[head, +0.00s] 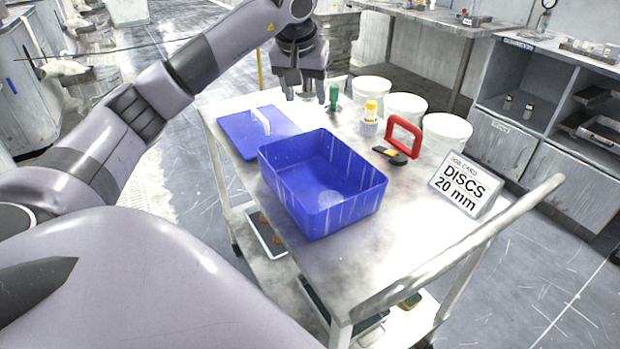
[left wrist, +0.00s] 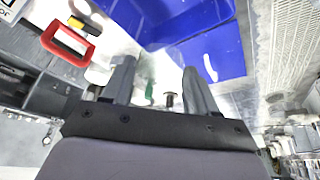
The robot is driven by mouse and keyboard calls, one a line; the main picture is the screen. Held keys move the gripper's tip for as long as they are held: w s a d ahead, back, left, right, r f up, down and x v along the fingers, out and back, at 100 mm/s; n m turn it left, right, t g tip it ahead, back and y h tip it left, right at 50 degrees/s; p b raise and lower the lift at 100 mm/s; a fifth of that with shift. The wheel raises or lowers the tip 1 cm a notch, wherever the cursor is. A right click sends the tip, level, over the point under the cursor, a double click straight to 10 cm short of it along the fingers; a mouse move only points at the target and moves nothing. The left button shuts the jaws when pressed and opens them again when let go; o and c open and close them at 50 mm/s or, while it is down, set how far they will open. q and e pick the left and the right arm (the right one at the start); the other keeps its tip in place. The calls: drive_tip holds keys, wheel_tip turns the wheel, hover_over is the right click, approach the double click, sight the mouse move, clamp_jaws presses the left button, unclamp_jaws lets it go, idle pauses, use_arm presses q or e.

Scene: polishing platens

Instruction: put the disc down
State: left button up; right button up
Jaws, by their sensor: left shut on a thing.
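My left gripper (head: 307,97) points down over the far part of the trolley top, beyond the blue box. In the left wrist view the fingers (left wrist: 160,85) stand apart, shut on the disc, whose outline I can hardly make out between them. The open blue box (head: 372,195) stands on the trolley, nearer than the gripper. The box's blue lid (head: 240,136), with a white handle, lies flat left of the gripper. My right gripper is not in view.
White tubs (head: 446,133), a yellow-capped bottle (head: 370,112), a green item (head: 334,92) and a red-handled tool (head: 403,135) stand on the trolley's far right. A "DISCS 20 mm" card (head: 462,183) stands at the right. The trolley top (head: 385,235) is clear beside the box.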

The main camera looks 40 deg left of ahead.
use_arm(q)
wheel_tip(320, 180, down, 19)
drive_tip(key=shift+r+b, duration=0.15)
drive_tip(key=shift+b, duration=0.2)
drive_tip(key=o, duration=1.1)
drive_tip(key=v, duration=1.2)
